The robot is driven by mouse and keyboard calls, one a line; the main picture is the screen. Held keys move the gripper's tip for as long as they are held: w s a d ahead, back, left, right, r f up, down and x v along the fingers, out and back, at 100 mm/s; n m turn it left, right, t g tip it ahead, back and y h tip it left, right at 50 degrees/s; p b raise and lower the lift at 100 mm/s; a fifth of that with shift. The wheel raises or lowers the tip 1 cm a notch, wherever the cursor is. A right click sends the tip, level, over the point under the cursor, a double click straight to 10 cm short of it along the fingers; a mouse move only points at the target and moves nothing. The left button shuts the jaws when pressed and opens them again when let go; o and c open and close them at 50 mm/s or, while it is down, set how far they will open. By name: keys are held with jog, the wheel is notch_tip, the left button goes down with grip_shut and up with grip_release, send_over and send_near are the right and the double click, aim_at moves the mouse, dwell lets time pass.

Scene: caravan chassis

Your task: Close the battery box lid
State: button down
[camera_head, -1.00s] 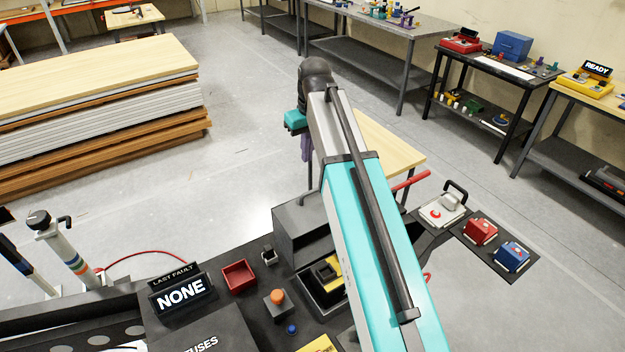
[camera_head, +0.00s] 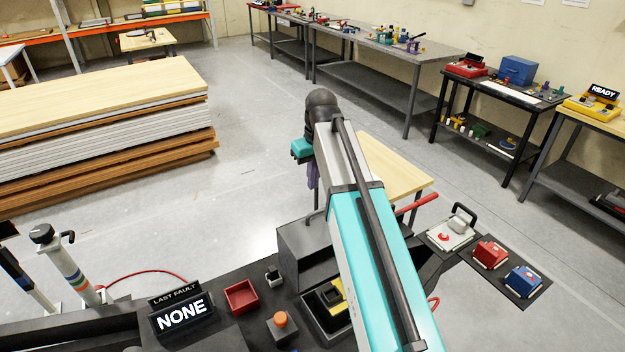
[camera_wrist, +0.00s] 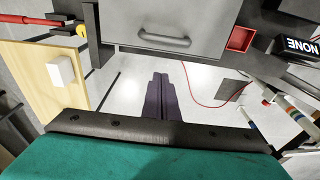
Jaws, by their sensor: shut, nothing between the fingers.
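The battery box (camera_head: 304,278) is dark grey and sits on the chassis, partly hidden behind my arm in the head view. Yellow and black parts (camera_head: 333,300) show in its opening. Its lid appears raised at the far side. In the wrist view a flat grey lid panel (camera_wrist: 225,25) with a bar handle (camera_wrist: 165,38) faces me. My gripper (camera_head: 313,183) hangs beyond the box with its purple fingers down. In the wrist view the fingers (camera_wrist: 160,78) are together and empty, apart from the handle in the picture.
A red tray (camera_head: 241,296), an orange button (camera_head: 280,320) and a "NONE" display (camera_head: 183,315) are beside the box. A wooden table (camera_head: 395,165) stands beyond my arm. Red (camera_head: 490,254) and blue (camera_head: 523,280) blocks sit at right. Open floor lies beyond the chassis.

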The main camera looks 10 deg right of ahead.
aim_at(317, 216)
notch_tip(317, 216, down, 7)
jog(key=w+b, duration=0.1)
jog(key=b, duration=0.3)
jog(key=shift+s+d+r, duration=0.15)
jog(key=shift+s, duration=0.5)
jog(key=shift+s+d+r, duration=0.15)
jog(key=shift+s, duration=0.5)
jog(key=shift+s+d+r, duration=0.15)
jog(key=shift+s, duration=0.5)
jog(key=shift+s+a, duration=0.1)
jog(key=shift+a, duration=0.1)
